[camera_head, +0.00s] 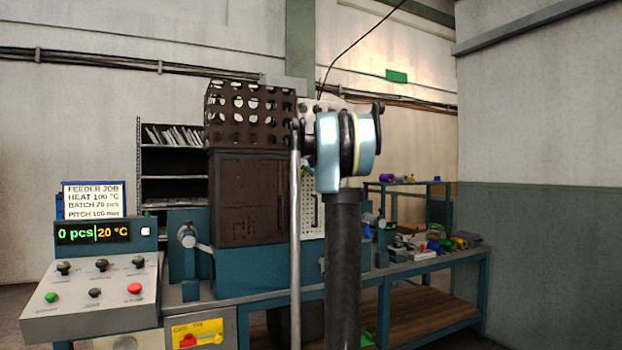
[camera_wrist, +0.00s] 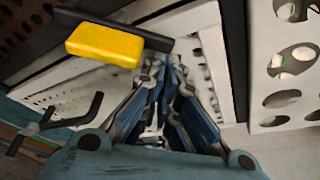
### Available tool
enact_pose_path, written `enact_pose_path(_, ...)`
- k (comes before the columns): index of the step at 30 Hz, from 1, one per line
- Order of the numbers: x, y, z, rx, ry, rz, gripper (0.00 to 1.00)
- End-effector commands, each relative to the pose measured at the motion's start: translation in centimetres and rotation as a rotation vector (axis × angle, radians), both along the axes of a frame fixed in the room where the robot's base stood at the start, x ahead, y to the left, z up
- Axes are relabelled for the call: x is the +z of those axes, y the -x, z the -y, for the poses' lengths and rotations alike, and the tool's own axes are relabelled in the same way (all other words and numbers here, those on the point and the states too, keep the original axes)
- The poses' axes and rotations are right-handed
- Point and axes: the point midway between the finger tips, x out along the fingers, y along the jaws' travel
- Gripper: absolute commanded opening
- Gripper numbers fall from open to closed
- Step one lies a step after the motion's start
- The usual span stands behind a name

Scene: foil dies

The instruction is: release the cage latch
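The cage (camera_head: 250,114) is a dark brown perforated box on top of the brown machine body in the head view. In the wrist view, a yellow block (camera_wrist: 104,45) on a black bar (camera_wrist: 150,38) sits at the upper left; it looks like the latch handle. My gripper (camera_wrist: 166,64) shows in the wrist view with its blue fingers drawn together and nothing seen between them. Its tips are just right of the yellow block, near the bar's right end; I cannot tell whether they touch. In the head view my arm hides the gripper and latch.
A control panel (camera_head: 92,298) with buttons and a display (camera_head: 92,232) stands at the left. A bench (camera_head: 425,268) with small coloured parts is at the right. A black bent rod (camera_wrist: 82,118) shows at the wrist view's left, and a perforated panel (camera_wrist: 283,70) at its right.

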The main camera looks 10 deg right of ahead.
Motion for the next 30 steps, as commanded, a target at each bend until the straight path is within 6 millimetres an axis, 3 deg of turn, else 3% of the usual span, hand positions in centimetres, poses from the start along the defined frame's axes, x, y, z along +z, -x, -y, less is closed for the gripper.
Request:
enact_pose_path(15,2.3,0.2,-1.9,0.0,0.467,0.105,0.0)
enact_pose_path(30,2.9,0.2,-2.8,-0.007,0.662,0.141,0.0)
